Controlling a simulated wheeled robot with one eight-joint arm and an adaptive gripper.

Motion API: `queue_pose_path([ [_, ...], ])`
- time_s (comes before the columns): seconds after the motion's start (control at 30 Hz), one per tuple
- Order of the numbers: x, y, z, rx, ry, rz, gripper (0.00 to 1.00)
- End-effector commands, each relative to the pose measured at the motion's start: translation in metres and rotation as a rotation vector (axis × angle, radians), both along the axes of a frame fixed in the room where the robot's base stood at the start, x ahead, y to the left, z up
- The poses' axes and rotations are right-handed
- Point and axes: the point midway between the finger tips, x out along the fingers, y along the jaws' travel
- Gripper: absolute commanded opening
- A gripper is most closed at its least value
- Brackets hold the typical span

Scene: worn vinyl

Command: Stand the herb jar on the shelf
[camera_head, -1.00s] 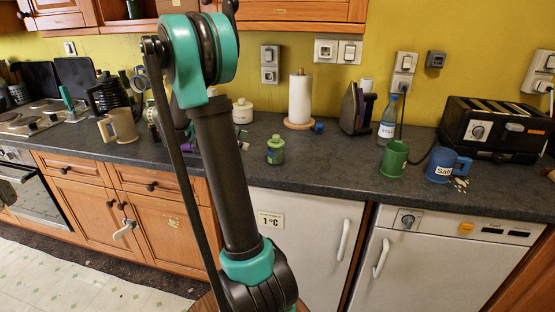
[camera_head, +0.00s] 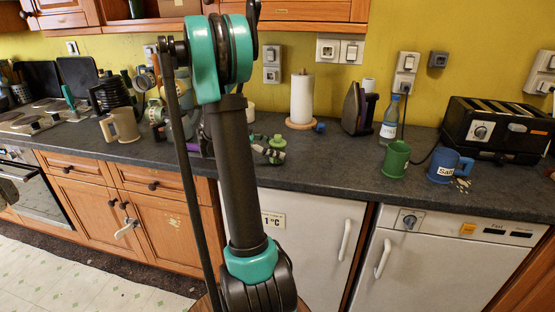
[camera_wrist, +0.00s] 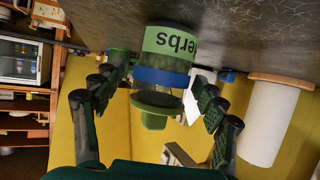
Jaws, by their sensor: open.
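The herb jar (camera_head: 277,142) is a small green jar on the dark worktop, partly covered by my gripper in the head view. In the wrist view the herb jar (camera_wrist: 168,45) appears upside down, with a light green label reading "erbs", a blue band and a green lid. My gripper (camera_wrist: 162,92) is open, with black jointed fingers to the left and right of the jar. I cannot tell whether either finger touches it. An open wooden shelf (camera_head: 113,27) is under the upper cabinets at top left in the head view.
A paper towel roll (camera_head: 302,98) stands behind the jar, with an iron (camera_head: 354,108) to its right. A green mug (camera_head: 396,158), blue mug (camera_head: 447,166), bottle (camera_head: 389,120) and toaster (camera_head: 490,128) stand farther right. A beige mug (camera_head: 121,125) is at left.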

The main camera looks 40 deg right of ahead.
Motion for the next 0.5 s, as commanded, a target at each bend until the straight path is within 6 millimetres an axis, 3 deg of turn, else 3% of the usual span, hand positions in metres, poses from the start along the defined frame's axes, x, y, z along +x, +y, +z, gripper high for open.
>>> queue_pose_path([
  [0.27, -0.0021, -0.0051, -0.0024, 0.000, -0.001, 0.002, 0.72],
  [0.5, -0.0021, -0.0049, -0.0023, 0.000, 0.000, 0.001, 0.42],
])
